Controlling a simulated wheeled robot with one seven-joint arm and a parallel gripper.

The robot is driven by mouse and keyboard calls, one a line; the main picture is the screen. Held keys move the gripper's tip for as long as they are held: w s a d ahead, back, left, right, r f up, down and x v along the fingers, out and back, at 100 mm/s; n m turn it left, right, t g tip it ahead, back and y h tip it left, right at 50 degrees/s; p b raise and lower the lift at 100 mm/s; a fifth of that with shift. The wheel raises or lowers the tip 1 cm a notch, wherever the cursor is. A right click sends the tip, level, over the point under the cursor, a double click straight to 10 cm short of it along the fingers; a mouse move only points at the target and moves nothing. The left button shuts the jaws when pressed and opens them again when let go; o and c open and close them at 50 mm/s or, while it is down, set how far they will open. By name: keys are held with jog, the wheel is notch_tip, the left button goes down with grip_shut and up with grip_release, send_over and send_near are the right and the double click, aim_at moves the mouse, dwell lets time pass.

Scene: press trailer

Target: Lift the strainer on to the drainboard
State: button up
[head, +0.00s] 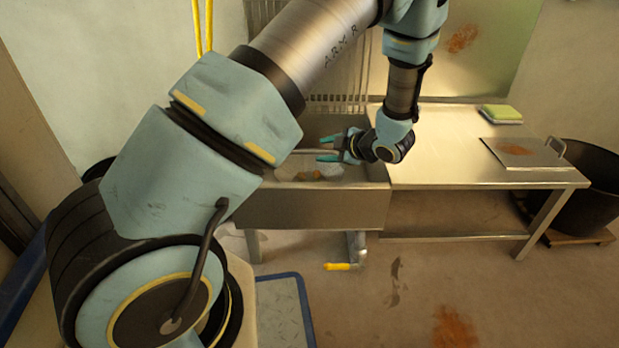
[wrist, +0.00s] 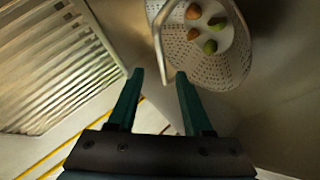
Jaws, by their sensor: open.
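The strainer (wrist: 226,66) is a pale perforated bowl with a raised wire-like handle (wrist: 158,42), holding several small brown and green round pieces. It sits in the steel sink (head: 300,212), where it shows partly behind my arm (head: 293,172). My gripper (head: 330,148) is open with teal fingers, just above the strainer at the sink's right part. In the wrist view my gripper (wrist: 160,72) is empty; the handle's near end lies just beyond the fingertips, close to the right one. I cannot tell whether they touch. The flat steel drainboard (head: 440,160) extends right of the sink.
A green-topped sponge (head: 501,113) and a steel plate with a handle (head: 522,153) lie on the drainboard's right side; its left part is clear. A ribbed panel (head: 335,85) stands behind the sink. A black bin (head: 590,195) is at the far right.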

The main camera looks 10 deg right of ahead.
aim_at(313, 153)
jog(key=shift+x, duration=0.95)
jog(key=b+x, duration=0.4)
jog(key=shift+w+a+f, duration=0.1)
jog(key=shift+f, duration=0.3)
jog(key=shift+w, duration=0.2)
jog(key=shift+a, duration=0.1)
grip_shut()
